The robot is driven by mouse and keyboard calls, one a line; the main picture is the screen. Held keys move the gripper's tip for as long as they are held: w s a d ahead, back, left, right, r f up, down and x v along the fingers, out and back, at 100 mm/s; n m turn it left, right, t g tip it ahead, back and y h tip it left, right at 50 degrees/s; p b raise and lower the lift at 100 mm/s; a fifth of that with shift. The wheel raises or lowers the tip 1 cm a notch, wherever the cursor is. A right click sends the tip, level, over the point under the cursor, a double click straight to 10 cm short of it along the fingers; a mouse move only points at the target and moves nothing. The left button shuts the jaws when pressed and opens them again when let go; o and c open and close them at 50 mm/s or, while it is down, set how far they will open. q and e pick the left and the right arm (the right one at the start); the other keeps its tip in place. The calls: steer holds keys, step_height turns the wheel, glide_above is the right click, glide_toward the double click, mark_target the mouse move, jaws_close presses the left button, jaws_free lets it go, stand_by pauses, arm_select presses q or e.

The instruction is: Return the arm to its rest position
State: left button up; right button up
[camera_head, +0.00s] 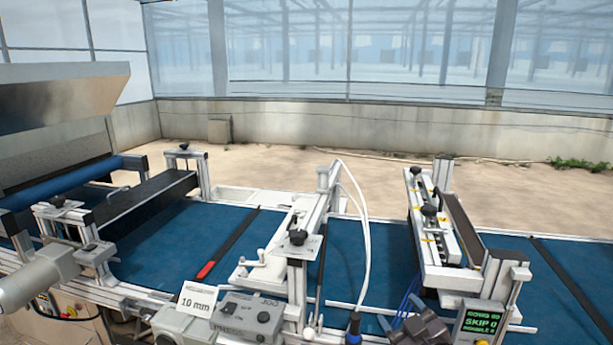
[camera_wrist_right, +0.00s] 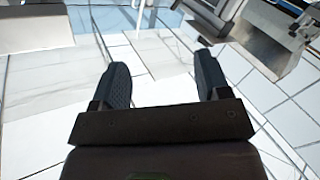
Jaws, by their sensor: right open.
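My right gripper (camera_head: 421,328) shows as a dark shape at the bottom edge of the head view, in front of the seeder. In the right wrist view its two dark fingers (camera_wrist_right: 163,82) are wide apart with nothing between them. Pale floor tiles (camera_wrist_right: 165,92) show beyond the fingertips. My left gripper cannot be made out in the head view.
The seeder's blue belt (camera_head: 170,245) runs across the head view, with a dark hopper bar (camera_head: 150,203), a white bridge (camera_head: 305,235) and a slanted unit (camera_head: 432,230) over it. A "10 mm" card (camera_head: 197,300), control box (camera_head: 247,316) and "SKIP 0" display (camera_head: 481,322) stand in front.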

steer(key=s+d+f+m+g+h, duration=0.2)
steer(key=s+d+f+m, duration=0.1)
steer(key=s+f, duration=0.7)
steer(key=s+d+f+m+g+h, duration=0.3)
steer(key=s+f, duration=0.8)
steer(key=s, duration=0.4)
steer(key=d+m, duration=0.1)
steer(key=d, duration=0.1)
steer(key=shift+d, duration=0.4)
steer(key=shift+r, duration=0.1)
